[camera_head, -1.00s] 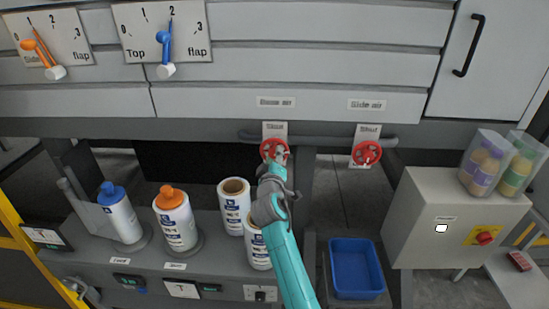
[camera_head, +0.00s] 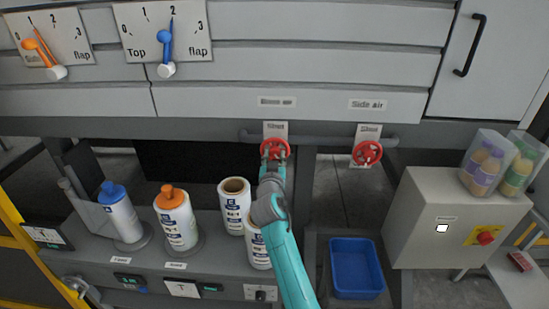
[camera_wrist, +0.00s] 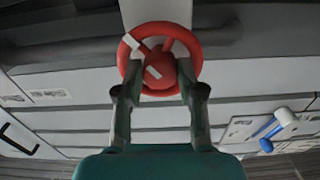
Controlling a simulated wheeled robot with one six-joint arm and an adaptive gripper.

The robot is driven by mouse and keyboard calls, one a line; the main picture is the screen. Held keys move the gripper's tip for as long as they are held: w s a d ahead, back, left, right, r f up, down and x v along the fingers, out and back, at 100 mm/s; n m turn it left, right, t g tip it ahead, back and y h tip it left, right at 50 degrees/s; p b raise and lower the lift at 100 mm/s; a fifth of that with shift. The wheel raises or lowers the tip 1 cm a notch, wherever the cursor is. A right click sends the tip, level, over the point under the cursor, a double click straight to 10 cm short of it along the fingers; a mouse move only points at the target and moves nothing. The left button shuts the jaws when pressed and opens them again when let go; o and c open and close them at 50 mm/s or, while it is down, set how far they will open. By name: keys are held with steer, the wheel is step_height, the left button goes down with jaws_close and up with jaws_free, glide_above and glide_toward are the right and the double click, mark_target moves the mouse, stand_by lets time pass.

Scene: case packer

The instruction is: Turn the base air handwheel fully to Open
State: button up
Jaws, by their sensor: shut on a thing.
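The red base air handwheel (camera_head: 274,144) is on the pipe under the grey panel, below a blurred label plate (camera_head: 276,101).
A second red handwheel (camera_head: 367,153), under the "Side air" label (camera_head: 368,104), is to the right on the same pipe. Bottles and white rolls (camera_head: 234,205) stand on the ledge at lower left. A blue bin (camera_head: 356,268) and a grey control box (camera_head: 440,205) are at lower right.

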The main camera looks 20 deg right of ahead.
steer(key=m, duration=0.3)
steer(key=shift+f+m, duration=0.15)
steer(key=shift+m, duration=0.15)
steer(key=shift+a+m, duration=0.1)
steer(key=shift+m, duration=1.7)
steer(key=o, duration=1.1)
steer(key=shift+o, duration=0.2)
steer(key=shift+s, duration=0.1)
steer(key=v, duration=1.1)
steer(key=shift+s, duration=0.35)
steer(key=shift+a, duration=0.15)
